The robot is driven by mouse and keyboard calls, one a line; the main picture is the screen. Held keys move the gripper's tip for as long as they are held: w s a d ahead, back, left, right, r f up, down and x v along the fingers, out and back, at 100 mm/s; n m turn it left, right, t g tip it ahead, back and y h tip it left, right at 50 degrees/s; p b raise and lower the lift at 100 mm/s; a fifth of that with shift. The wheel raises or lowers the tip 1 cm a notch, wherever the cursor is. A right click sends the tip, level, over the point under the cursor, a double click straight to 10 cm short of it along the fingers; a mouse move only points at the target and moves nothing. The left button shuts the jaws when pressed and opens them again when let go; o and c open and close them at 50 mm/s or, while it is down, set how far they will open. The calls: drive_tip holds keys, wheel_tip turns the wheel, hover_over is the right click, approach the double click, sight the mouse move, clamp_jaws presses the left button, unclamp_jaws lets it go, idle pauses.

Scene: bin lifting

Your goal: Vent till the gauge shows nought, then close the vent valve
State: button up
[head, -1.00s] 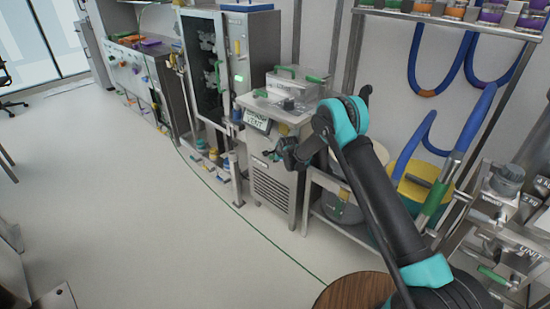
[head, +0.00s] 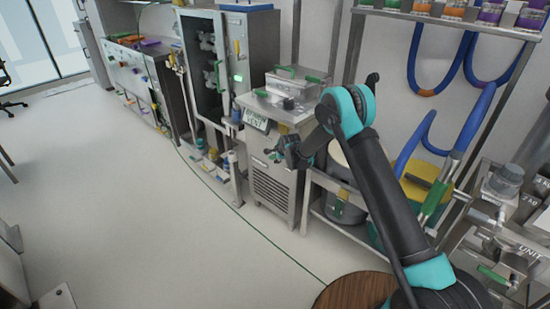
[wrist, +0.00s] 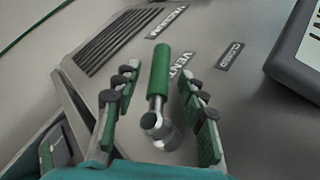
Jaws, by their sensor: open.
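In the wrist view, the vent valve's green lever (wrist: 159,72) sits on a metal stem in a grey panel, beside a "VENT" label (wrist: 172,68). The lever points away from the gripper's base, and a "CLOSED" label (wrist: 229,56) lies to its right. My gripper (wrist: 161,84) is open, with one finger on each side of the lever; a gap shows on both sides. In the head view my gripper (head: 285,154) is at the front of the metal cabinet (head: 272,185), where the lever cannot be made out. No gauge reading is legible.
A dark-framed display box (wrist: 302,45) stands at the wrist view's right edge. A shelf rack (head: 335,215) with containers stands right of the cabinet. The floor (head: 150,225) to the left is open.

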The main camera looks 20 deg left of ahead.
drive_tip(key=v, duration=0.8)
drive_tip(key=shift+r, duration=0.1)
drive_tip(key=shift+c, duration=0.4)
